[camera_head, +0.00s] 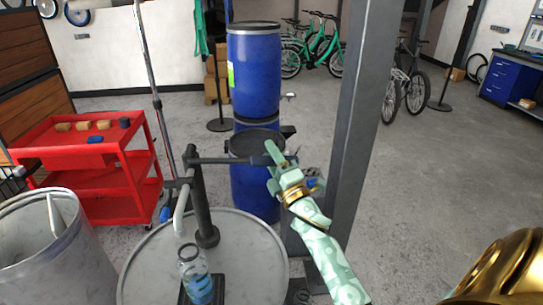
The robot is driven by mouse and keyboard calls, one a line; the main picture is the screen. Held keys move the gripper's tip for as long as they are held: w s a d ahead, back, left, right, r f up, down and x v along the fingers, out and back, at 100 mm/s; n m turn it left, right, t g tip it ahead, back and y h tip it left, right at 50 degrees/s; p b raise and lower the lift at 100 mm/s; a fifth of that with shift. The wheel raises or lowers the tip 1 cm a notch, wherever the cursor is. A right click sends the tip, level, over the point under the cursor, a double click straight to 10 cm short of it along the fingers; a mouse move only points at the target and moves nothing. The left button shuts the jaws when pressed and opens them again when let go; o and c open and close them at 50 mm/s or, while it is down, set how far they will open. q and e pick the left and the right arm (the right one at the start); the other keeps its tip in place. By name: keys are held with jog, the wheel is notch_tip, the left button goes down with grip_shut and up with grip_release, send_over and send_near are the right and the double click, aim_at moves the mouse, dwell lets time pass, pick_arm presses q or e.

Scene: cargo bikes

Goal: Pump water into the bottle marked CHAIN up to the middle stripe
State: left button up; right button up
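A grey hand pump (203,205) stands on a large grey drum (247,265) at the bottom centre. Its lever (228,160) reaches right, and its pale spout (181,210) bends down on the left. A clear bottle (189,256) stands upright below the spout on a dark support (217,293). Blue shows in its lower part; I cannot read a marking or tell the level against stripes. My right gripper (274,158), on a pale green patterned arm, is at the lever's outer end and appears shut on it. My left gripper is not in view.
A red cart (92,160) with small blocks stands left. An open grey drum (45,225) is at lower left. Blue drums (254,70) stand stacked behind the pump. A grey post (352,120) rises just right of my gripper.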

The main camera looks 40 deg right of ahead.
jog(key=b+v, duration=0.2)
jog(key=v, duration=1.4)
jog(key=shift+s, duration=0.1)
dwell(0.6)
